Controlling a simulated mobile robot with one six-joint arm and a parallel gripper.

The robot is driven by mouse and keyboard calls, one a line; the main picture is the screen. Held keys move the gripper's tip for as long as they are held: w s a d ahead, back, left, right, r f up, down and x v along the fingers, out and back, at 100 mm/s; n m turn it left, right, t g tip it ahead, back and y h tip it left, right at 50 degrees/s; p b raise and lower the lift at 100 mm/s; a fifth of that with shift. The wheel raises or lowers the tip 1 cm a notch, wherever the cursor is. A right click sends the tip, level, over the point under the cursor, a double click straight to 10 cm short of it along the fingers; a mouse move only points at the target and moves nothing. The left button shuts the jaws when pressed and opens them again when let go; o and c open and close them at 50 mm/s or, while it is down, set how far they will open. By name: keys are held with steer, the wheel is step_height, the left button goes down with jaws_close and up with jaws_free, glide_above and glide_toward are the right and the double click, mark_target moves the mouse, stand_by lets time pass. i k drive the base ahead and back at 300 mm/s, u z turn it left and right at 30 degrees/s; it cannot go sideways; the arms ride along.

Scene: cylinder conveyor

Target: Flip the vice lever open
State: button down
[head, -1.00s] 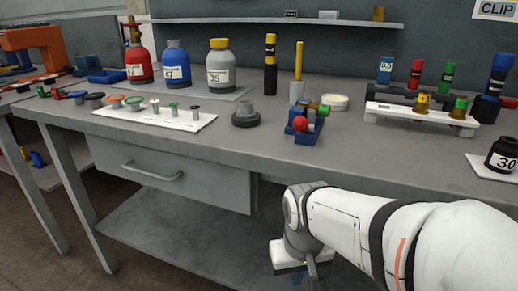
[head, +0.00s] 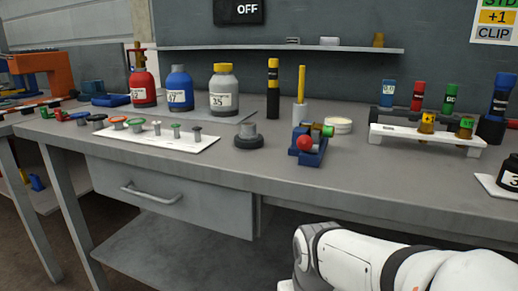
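A small blue vice (head: 312,155) stands near the front of the grey bench, right of centre in the head view. A red ball (head: 305,143), which looks like the end of its lever, faces me at its left side. A cylinder with a green end (head: 325,130) lies across the top of the vice. I cannot tell the lever's exact angle. My arm is at the lower right, below and in front of the bench edge, apart from the vice. My gripper is out of the picture.
A round dark base with a grey knob (head: 248,137) stands left of the vice, and a yellow rod in a white holder (head: 300,112) behind it. A white rack with vials (head: 425,133) is to the right. The bench front (head: 300,185) is clear.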

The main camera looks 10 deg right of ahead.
mark_target(305, 142)
steer(key=u, duration=0.05)
steer(key=k, duration=0.5)
steer(key=z, duration=0.75)
steer(key=k, duration=1.3)
steer(key=u, duration=0.7)
steer(key=i, duration=1)
steer(key=u, duration=0.1)
